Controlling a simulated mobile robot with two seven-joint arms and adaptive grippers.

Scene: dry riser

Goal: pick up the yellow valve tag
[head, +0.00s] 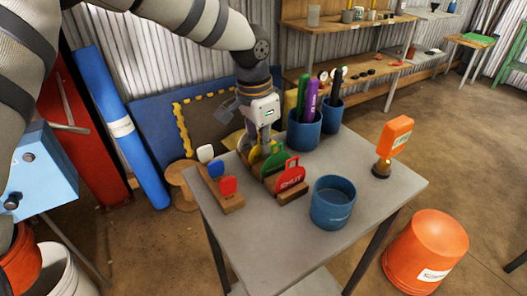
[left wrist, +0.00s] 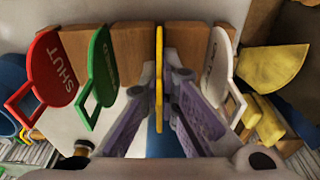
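The yellow valve tag (left wrist: 159,75) stands edge-on in the middle of the left wrist view, between my left fingers. In the head view its yellow edge (head: 255,154) shows below my left gripper (head: 267,147), beside the green tag (head: 273,160) and the red SHUT tag (head: 290,174) in a wooden rack (head: 293,194). My left fingers (left wrist: 159,92) converge closely on both faces of the yellow tag and look closed on it. A green tag (left wrist: 103,66) and a red SHUT tag (left wrist: 55,68) stand left of it, a white tag (left wrist: 218,65) right. My right gripper is out of view.
A second wooden rack (head: 232,205) with white, blue and red tags stands at the table's left. The grey table (head: 280,237) also holds a blue tub (head: 333,203), blue marker cups (head: 303,134) and an orange-topped item (head: 394,136). An orange bucket (head: 427,250) stands at right.

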